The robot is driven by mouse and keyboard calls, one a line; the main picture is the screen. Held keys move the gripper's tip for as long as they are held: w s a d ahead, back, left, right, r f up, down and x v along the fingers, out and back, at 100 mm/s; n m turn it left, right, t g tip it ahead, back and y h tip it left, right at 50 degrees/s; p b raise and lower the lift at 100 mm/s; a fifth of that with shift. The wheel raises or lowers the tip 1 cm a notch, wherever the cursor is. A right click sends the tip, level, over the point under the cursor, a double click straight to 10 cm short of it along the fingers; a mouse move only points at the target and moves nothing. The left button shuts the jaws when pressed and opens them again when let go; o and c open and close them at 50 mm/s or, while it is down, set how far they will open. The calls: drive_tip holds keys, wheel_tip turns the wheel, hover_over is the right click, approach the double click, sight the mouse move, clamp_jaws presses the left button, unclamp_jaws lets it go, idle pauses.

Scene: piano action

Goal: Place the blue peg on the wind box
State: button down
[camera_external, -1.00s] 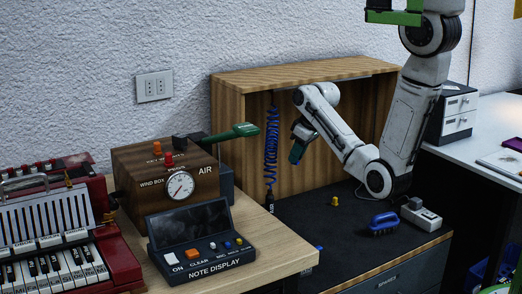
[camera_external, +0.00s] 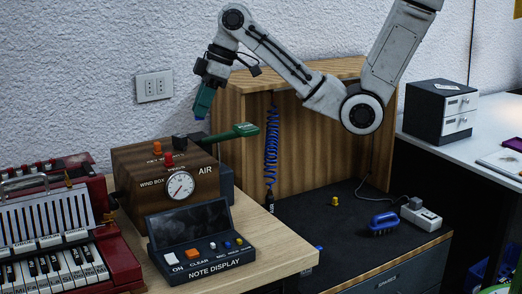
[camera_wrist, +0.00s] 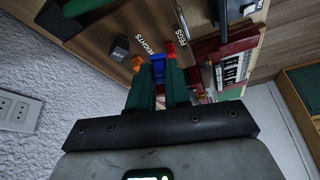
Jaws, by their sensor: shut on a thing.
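The wind box (camera_external: 130,205) is a brown wooden box with a gauge and the words "WIND BOX" and "AIR" on its front. Its top also shows in the wrist view (camera_wrist: 98,38). An orange peg (camera_external: 157,148) and a red peg (camera_external: 167,160) stand on it. My gripper (camera_external: 203,103) points down above the box's back right part, clear of its top. In the wrist view its green fingers (camera_wrist: 158,82) are shut on the blue peg (camera_wrist: 158,62). The peg's blue tip (camera_external: 199,117) shows below the fingers in the external view.
A black block (camera_external: 180,140) sits on the box top, and a green-handled lever (camera_external: 236,131) sticks out to the right. The note display (camera_external: 195,240) stands in front and a red accordion (camera_external: 55,235) at left. A wooden cabinet (camera_external: 230,140) with a blue coiled hose (camera_external: 271,150) is at right.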

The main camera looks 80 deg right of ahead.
drive_tip(key=a+r+n+g+y, duration=0.2)
drive_tip(key=a+r+n, duration=0.2)
drive_tip(key=a+n, duration=0.3)
drive_tip(key=n+g+b, duration=0.2)
drive_tip(key=n+b, duration=0.3)
hover_over(160, 183)
drive_tip(key=s+d, duration=0.1)
drive_tip(key=d, duration=0.1)
wheel_tip(160, 183, down, 5)
drive_tip(key=w+f, duration=0.1)
drive_tip(key=w+f+b, duration=0.1)
drive_tip(key=w+f, duration=0.2)
drive_tip(key=shift+w+a+f, duration=0.15)
drive_tip(key=shift+a, duration=0.1)
drive_tip(key=shift+w+a+f, duration=0.1)
drive_tip(key=shift+w+f, duration=0.4)
drive_tip(key=shift+f, duration=0.15)
drive_tip(key=shift+f+p, duration=0.3)
drive_tip(key=shift+f, duration=1.2)
drive_tip(key=shift+f, duration=0.1)
drive_tip(key=c, duration=1.1)
unclamp_jaws()
